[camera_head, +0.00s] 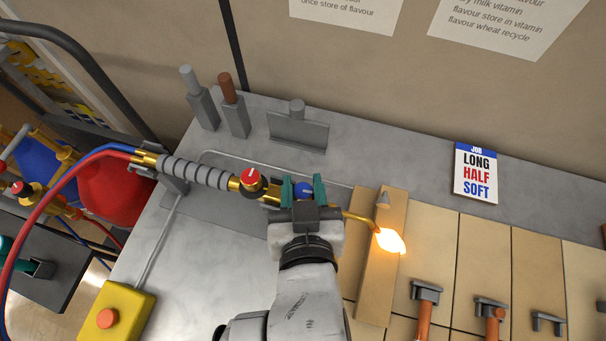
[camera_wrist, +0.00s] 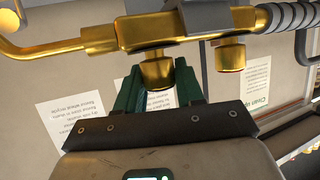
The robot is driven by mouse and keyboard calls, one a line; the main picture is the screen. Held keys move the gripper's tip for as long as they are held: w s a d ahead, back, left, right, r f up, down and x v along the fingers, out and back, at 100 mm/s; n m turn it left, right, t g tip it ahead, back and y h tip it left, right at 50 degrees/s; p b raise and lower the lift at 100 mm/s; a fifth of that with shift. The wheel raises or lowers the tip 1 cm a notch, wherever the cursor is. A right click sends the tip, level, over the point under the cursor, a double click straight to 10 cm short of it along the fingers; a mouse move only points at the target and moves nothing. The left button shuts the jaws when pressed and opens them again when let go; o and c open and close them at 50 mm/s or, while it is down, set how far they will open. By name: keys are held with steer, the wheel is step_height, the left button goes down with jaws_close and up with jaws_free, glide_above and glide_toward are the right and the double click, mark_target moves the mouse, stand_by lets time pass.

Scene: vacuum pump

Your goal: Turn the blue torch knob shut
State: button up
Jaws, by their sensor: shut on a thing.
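The brass torch (camera_head: 329,210) lies across the bench with a glowing flame (camera_head: 390,241) at its bent tip. Its blue knob (camera_head: 304,189) sits between the teal fingers of my gripper (camera_head: 303,184). In the wrist view, the fingers close on the sides of a brass knob base (camera_wrist: 157,75) below the torch body; the blue face is hidden there. My gripper is shut on this knob. The red knob (camera_head: 251,178) with a white mark sits to the left on the torch, clear of my fingers. The blue knob's mark is too small to read.
Red and blue hoses (camera_head: 96,152) run from the torch's ribbed handle (camera_head: 196,173) to the left. The flame burns over pale tiles (camera_head: 427,235). A yellow box with an orange button (camera_head: 107,318) stands front left. Grey and brown upright posts (camera_head: 236,110) stand behind.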

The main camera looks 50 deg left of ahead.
steer(key=shift+m+t+h, duration=0.4)
steer(key=shift+m+h, duration=0.1)
steer(key=shift+f, duration=0.1)
steer(key=o, duration=1)
steer(key=shift+c, duration=0.2)
steer(key=v, duration=1)
steer(key=shift+s+d+p, duration=0.2)
steer(key=shift+s+p, duration=0.05)
steer(key=shift+p, duration=0.05)
